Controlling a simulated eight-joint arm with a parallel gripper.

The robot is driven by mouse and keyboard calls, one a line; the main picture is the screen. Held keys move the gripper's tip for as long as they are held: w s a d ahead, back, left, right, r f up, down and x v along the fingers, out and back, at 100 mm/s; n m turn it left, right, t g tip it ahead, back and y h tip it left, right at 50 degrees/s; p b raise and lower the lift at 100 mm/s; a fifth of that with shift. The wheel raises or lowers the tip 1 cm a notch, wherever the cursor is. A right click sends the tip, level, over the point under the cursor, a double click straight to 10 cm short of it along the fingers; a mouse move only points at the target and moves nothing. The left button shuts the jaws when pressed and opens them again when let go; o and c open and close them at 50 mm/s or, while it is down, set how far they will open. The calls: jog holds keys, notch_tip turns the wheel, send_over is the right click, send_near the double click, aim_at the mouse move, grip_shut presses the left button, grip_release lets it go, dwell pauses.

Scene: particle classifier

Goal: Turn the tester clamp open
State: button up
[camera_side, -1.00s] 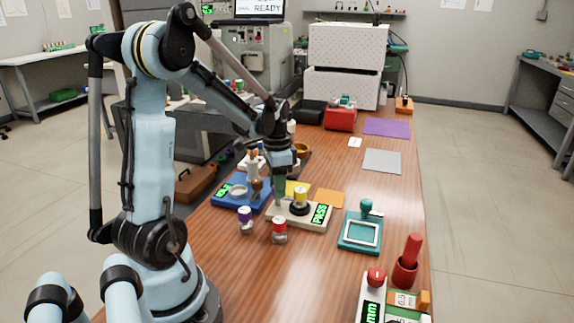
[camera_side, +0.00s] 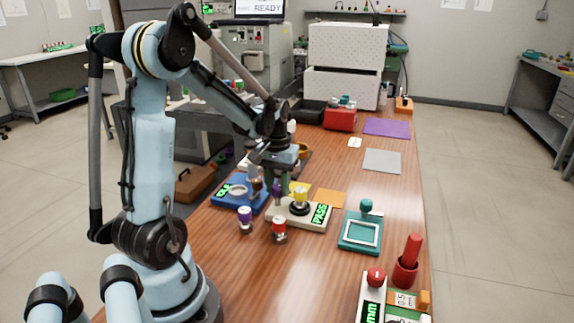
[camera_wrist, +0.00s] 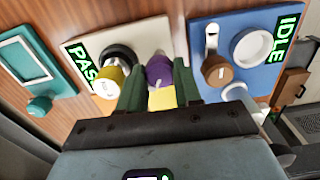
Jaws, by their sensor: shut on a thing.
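The tester (camera_side: 300,222) is a cream base with a green PASS display; it also shows in the wrist view (camera_wrist: 140,35). The purple clamp knob (camera_wrist: 159,70) with a white mark stands beside the seat. My gripper (camera_wrist: 160,92) is shut on this knob, with a green finger on each side. In the side view my gripper (camera_side: 278,183) is over the tester's left end and hides part of it.
A blue station (camera_wrist: 232,45) reading IDLE, with a brown knob and white ring, is beside the tester. A teal frame (camera_side: 360,233) is to the right.

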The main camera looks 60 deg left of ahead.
aim_at(277, 186)
jog(key=n, duration=0.5)
jog(key=shift+n, duration=0.3)
dwell(0.4)
jog(key=o, duration=1)
jog(key=shift+o, duration=0.2)
jog(key=shift+r, duration=0.1)
notch_tip(277, 186, up, 12)
jog(key=d+f+m+t, duration=0.2)
jog(key=d+m+t, duration=0.1)
jog(key=d+m, duration=0.4)
jog(key=d+f+m+t, duration=0.2)
jog(key=d+m+t, duration=0.2)
jog(key=d, duration=1)
jog(key=m, duration=0.3)
jog(key=shift+s+d, duration=0.3)
